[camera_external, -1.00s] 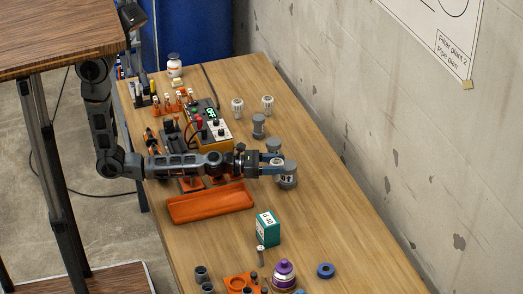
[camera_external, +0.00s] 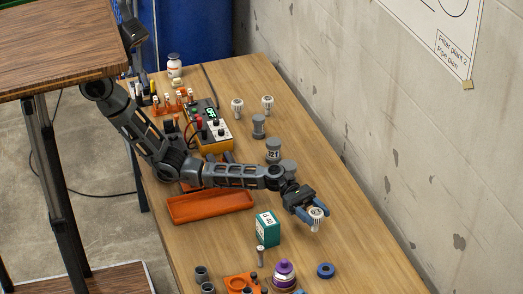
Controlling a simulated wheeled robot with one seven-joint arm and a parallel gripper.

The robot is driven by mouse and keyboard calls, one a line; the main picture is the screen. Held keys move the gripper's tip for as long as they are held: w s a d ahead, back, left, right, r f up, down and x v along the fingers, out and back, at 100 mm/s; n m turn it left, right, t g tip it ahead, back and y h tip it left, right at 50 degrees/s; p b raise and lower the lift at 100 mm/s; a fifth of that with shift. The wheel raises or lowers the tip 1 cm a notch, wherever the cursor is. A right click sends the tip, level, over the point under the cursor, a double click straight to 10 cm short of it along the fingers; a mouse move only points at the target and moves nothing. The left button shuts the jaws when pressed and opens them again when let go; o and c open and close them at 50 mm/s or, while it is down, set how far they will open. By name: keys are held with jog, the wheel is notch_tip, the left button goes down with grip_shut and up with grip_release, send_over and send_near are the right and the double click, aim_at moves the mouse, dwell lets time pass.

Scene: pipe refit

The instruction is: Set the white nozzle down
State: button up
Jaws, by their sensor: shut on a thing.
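The white nozzle (camera_external: 316,217) is a small white piece with a dark-marked top and a narrower lower end. It is upright between the blue fingers of my gripper (camera_external: 313,212), which are shut on it. My gripper is over the right part of the wooden bench, to the right of the teal box. I cannot tell whether the nozzle's lower end touches the bench top or is a little above it.
A teal box (camera_external: 267,228) stands left of the gripper. A blue ring (camera_external: 326,270) and a purple-and-white bottle (camera_external: 284,275) are in front. Grey fittings (camera_external: 273,151) stand behind. An orange tray (camera_external: 210,204) lies left. Bare bench (camera_external: 365,250) is to the right.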

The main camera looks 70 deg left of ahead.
notch_tip(320, 180, down, 9)
jog(key=shift+r+b, duration=0.1)
jog(key=shift+b, duration=0.45)
jog(key=shift+f, duration=0.2)
jog(key=o, duration=1)
jog(key=shift+r, duration=0.15)
jog(key=shift+a+r, duration=0.15)
jog(key=p+v, duration=0.1)
jog(key=v, duration=0.2)
notch_tip(320, 180, up, 7)
jog(key=p, duration=0.5)
